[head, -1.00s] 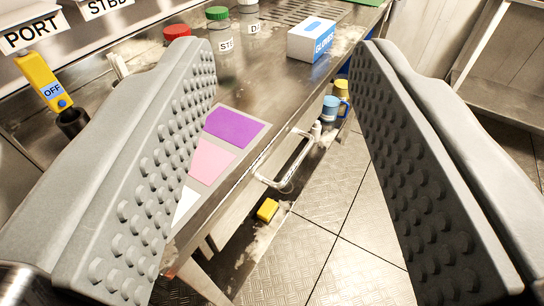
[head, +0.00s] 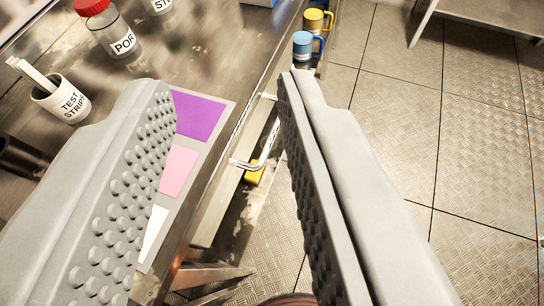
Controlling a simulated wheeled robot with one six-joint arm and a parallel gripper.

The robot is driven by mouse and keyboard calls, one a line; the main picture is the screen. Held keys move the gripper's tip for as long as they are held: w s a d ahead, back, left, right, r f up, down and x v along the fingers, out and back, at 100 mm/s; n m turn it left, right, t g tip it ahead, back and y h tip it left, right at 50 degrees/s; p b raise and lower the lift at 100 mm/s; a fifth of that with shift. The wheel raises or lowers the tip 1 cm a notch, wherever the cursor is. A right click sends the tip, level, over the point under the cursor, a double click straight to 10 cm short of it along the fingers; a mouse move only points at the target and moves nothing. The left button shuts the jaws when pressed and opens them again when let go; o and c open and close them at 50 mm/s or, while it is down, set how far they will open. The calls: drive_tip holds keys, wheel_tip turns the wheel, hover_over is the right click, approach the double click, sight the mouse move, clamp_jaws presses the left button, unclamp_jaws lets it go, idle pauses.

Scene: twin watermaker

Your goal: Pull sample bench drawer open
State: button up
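The sample bench (head: 240,62) is a steel worktop running up the left of the view. Its drawer (head: 216,205) is under the front edge, and I cannot tell whether it stands out at all. The pale bar handle (head: 264,146) shows between my fingers in the picture, nearer the right finger, whose edge lies close to it. My gripper (head: 222,92) is open, with studded grey finger pads facing each other and nothing held. I cannot tell whether the fingertips are level with the handle or above it.
On the bench are a colour chart (head: 198,116), a test strips cup (head: 62,100) and a red-capped jar (head: 108,30).

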drive_tip(key=w+d+f+m+g, duration=0.3)
drive_tip(key=w+f+g, duration=0.2)
drive_tip(key=w+g, duration=0.3)
drive_tip(key=m+g+y, duration=0.1)
drive_tip(key=g+y, duration=0.1)
drive_tip(key=g, duration=0.3)
approach(273, 132)
drive_tip(key=f, duration=0.5)
drive_tip(key=a+f, duration=0.1)
drive_tip(key=f, duration=0.1)
drive_tip(key=shift+w+f, duration=0.25)
drive_tip(key=shift+f, duration=0.1)
clamp_jaws()
